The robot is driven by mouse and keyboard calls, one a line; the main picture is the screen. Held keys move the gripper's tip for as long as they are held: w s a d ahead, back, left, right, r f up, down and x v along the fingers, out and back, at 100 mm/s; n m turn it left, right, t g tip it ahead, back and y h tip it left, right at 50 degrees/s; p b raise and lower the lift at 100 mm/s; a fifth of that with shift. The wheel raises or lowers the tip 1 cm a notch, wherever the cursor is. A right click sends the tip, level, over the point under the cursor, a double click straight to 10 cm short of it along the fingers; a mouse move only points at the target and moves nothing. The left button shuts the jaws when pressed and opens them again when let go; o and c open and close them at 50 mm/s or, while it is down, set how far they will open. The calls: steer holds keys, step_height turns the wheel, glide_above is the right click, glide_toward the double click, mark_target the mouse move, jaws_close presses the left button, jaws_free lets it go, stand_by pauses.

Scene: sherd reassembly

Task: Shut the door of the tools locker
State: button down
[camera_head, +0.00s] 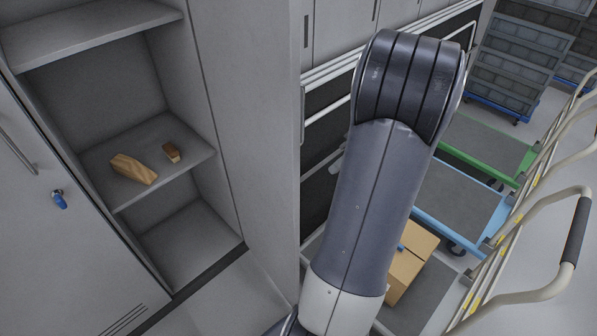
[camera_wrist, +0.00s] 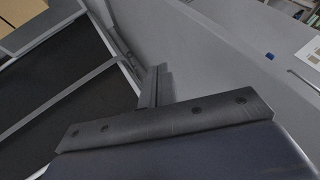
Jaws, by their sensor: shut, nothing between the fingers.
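In the head view an open grey locker (camera_head: 95,95) shows its shelves. A tall grey panel (camera_head: 250,120) stands at its right side and looks like its door swung open; I cannot tell for sure. In the wrist view a large grey panel (camera_wrist: 215,55) with a small blue lock or key (camera_wrist: 270,56) and a bar handle (camera_wrist: 303,80) fills the right. My gripper (camera_wrist: 154,88) is shut and empty in the wrist view, close to this panel; contact cannot be told. In the head view my gripper is out of sight.
A striped wooden block (camera_head: 134,169) and a small brown piece (camera_head: 172,153) lie on the locker's middle shelf. A shut grey door (camera_head: 45,220) with a blue key is at left. Trolleys (camera_head: 455,205), a cardboard box (camera_head: 410,262) and stacked grey crates (camera_head: 515,60) crowd the right.

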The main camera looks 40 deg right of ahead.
steer(key=w+a+f+p, duration=0.1)
steer(key=w+a+f, duration=0.3)
steer(key=a+f, duration=0.3)
steer(key=shift+a+f+p, duration=0.3)
steer(key=shift+a+f, duration=0.1)
steer(key=shift+a, duration=0.35)
steer(key=shift+w, duration=0.1)
